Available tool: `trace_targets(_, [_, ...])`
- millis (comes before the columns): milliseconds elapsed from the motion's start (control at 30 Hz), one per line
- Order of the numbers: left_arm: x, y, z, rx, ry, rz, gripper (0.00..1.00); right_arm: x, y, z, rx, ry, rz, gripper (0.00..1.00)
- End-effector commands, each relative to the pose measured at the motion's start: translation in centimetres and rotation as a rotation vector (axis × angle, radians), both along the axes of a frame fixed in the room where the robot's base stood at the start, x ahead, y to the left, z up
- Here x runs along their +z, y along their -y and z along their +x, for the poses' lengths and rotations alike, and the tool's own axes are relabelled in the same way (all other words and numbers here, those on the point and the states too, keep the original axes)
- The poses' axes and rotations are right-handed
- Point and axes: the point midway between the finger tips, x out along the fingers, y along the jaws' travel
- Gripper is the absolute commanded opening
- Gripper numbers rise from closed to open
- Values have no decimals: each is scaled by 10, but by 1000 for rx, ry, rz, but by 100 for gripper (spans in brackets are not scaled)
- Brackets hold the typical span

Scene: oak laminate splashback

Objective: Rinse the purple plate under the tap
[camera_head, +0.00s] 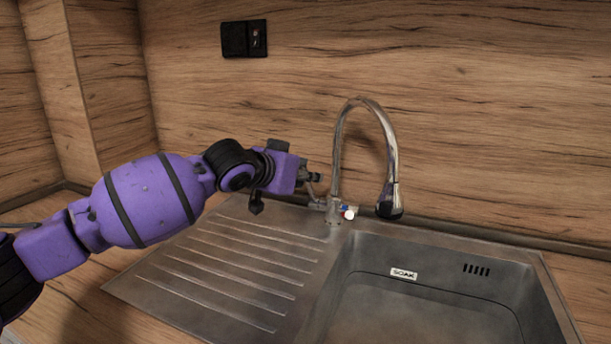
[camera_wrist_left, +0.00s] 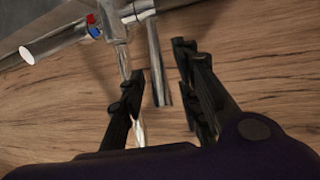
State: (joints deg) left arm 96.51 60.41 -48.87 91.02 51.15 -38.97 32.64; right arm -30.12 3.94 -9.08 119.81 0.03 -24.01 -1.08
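The purple plate is not in view. The chrome tap (camera_head: 391,150) has a tall curved spout with a dark nozzle over the sink basin. Its base and side fitting, with red and blue marks and a white end, also show in the left wrist view (camera_wrist_left: 113,35). My left gripper (camera_head: 316,188) is beside the tap's base, to its left. In the left wrist view its dark fingers are apart, with a thin chrome lever (camera_wrist_left: 157,62) showing in the gap between them. I cannot tell whether the fingers touch it. My right gripper is not in view.
The steel sink basin (camera_head: 356,298), labelled SOAK (camera_head: 403,274), is at the lower right; its near part is cut off. The ribbed drainboard (camera_head: 222,266) to its left is bare. A black socket (camera_head: 243,39) is on the wooden splashback (camera_head: 480,110) behind.

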Motion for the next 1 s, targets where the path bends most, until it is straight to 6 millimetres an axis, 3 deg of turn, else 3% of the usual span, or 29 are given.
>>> trace_targets(33, [0,0,0,0,0,0,29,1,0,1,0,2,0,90])
trace_targets(267, [0,0,0,0,0,0,0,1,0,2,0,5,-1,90])
trace_targets(833, [-9,-1,-8,-4,70,-28,0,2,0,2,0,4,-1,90])
trace_targets(1000, [-12,-19,-13,3,150,-59,0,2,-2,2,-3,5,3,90])
